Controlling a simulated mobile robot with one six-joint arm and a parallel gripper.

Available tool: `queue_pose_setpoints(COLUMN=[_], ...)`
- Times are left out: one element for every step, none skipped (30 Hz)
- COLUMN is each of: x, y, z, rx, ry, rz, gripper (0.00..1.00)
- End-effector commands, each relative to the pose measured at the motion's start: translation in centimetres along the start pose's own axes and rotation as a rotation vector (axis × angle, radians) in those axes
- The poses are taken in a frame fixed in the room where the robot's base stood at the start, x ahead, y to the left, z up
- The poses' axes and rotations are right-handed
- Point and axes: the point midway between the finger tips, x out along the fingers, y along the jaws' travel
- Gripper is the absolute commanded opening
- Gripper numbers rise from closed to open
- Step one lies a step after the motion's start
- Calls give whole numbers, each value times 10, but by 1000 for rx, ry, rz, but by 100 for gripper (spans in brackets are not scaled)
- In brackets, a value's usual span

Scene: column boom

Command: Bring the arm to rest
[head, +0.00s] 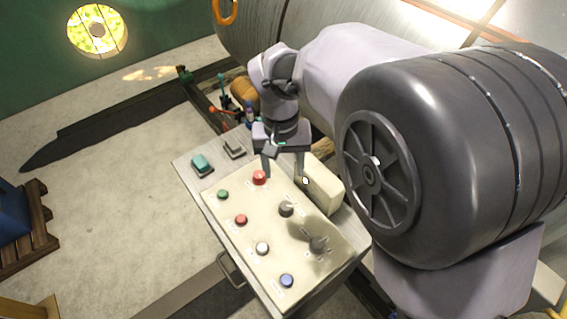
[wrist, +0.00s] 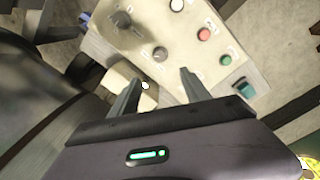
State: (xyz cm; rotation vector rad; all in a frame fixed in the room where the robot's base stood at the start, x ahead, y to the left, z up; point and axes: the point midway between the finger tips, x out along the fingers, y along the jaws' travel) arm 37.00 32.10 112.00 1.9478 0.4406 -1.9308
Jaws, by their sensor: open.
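My gripper (head: 283,168) is open and empty above the back part of a cream control panel (head: 262,250). Its two fingers also show spread apart in the wrist view (wrist: 158,95), with nothing between them. In the head view one finger appears close to a large red button (head: 259,177); I cannot tell whether it touches. My arm reaches from the right of the head view to the panel.
The panel carries green (head: 222,194), red (head: 241,219), white (head: 262,248) and blue (head: 287,280) buttons and dark knobs (head: 286,209). A cream box (head: 320,188) stands beside it. Open floor (head: 110,190) lies left.

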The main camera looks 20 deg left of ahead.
Motion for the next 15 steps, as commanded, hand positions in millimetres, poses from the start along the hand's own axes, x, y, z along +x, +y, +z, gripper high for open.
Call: queue_pose_setpoints(x=[0, 1, 1, 1, 1, 1, 1, 1, 1, 0, -2, -8, -13, -20, -31], y=[0, 0, 0, 0, 0, 0, 0, 0, 0, 2, 6, 18, 30, 45, 70], z=[0, 0, 0, 0, 0, 0, 0, 0, 0, 0, 1, 4, 8, 15, 27], rx=[0, 0, 0, 0, 0, 0, 0, 0, 1, 5, 15, 42, 72, 113, 178], ry=[0, 0, 0, 0, 0, 0, 0, 0, 1, 3, 9, 22, 38, 57, 91], rz=[0, 0, 0, 0, 0, 0, 0, 0, 0, -2, -6, -16, -27, -43, -65], gripper=[55, 55, 55, 55, 55, 55, 55, 55, 55, 55, 55, 55, 55, 55, 55])
